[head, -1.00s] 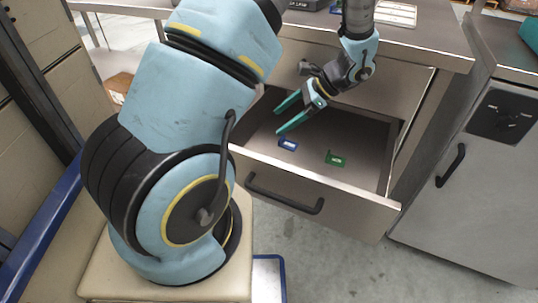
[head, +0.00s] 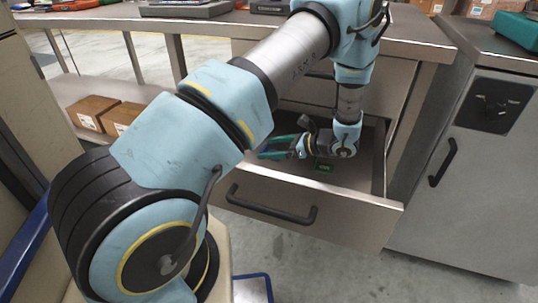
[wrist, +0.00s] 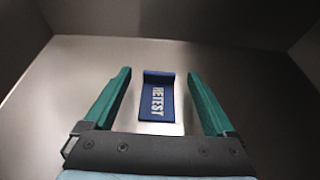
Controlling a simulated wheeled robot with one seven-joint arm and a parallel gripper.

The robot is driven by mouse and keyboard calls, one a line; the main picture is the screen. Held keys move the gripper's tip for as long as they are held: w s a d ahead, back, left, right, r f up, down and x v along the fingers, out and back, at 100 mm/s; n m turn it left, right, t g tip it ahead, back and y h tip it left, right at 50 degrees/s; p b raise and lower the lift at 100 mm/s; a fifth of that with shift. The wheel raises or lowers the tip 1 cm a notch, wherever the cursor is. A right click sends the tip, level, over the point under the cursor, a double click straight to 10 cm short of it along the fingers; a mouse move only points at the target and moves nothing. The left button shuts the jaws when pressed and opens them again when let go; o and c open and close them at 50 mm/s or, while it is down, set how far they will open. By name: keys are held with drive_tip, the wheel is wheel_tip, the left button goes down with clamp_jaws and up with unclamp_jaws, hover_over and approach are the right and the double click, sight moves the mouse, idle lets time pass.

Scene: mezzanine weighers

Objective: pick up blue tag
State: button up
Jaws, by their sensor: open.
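The blue tag (wrist: 158,98) lies on the drawer floor in the wrist view, with white lettering reading "RETEST" and a raised lip at its far end. My gripper (wrist: 160,82) is open, with one green finger on each side of the tag and a gap between tag and fingers. Nothing is held. In the head view my gripper (head: 270,147) is low inside the open drawer (head: 290,192), reaching toward the left. The blue tag is hidden there.
The drawer walls stand close around my gripper. A grey cabinet (head: 475,180) stands to the right. Cardboard boxes (head: 92,110) sit on a shelf at left.

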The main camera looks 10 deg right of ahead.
drive_tip(key=shift+w+a+f, duration=0.2)
drive_tip(key=shift+w+a, duration=0.05)
drive_tip(key=shift+a, duration=0.1)
drive_tip(key=c, duration=1.4)
drive_tip(key=shift+r, duration=0.1)
